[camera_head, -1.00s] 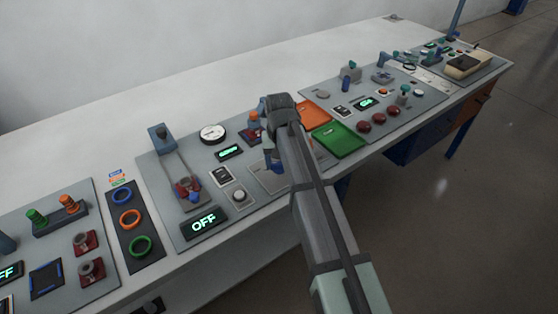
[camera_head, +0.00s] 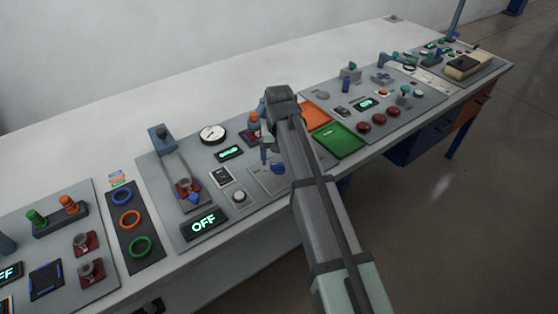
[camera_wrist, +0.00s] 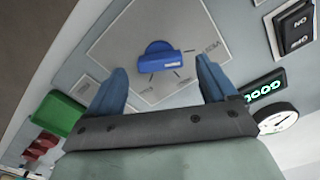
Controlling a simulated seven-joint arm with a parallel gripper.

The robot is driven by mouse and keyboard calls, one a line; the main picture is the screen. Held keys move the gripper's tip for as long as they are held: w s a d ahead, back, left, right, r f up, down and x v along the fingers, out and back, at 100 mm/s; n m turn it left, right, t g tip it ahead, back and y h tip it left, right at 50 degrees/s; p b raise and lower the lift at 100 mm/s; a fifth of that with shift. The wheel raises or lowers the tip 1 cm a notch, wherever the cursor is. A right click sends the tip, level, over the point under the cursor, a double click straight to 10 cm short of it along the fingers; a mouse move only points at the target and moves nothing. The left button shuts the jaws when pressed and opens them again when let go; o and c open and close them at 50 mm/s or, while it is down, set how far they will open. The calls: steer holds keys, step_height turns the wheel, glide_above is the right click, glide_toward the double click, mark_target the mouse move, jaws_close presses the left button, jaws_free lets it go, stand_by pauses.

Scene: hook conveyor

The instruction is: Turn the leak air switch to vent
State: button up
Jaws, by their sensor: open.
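The blue switch (camera_wrist: 160,60) sits on a light grey square plate (camera_wrist: 115,50) with dark lines fanning out from it and small labels that are too small to read surely. In the wrist view its straight bar lies nearly level across the picture, towards a mark on the right. My gripper (camera_wrist: 160,82) is open, with one blue finger on each side below the switch, apart from it and holding nothing. In the head view the switch (camera_head: 278,168) shows just right of and below my gripper (camera_head: 267,152), partly beside my arm.
A green pad (camera_head: 338,139) and an orange pad (camera_head: 315,115) lie right of my arm. A round gauge (camera_head: 212,134), a small green display (camera_head: 229,153), a white button (camera_head: 239,197) and an OFF display (camera_head: 204,223) are on the left.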

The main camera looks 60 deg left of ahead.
mark_target(279, 164)
step_height(279, 164, up, 11)
steer(key=shift+r, duration=0.2)
stand_by(0.7)
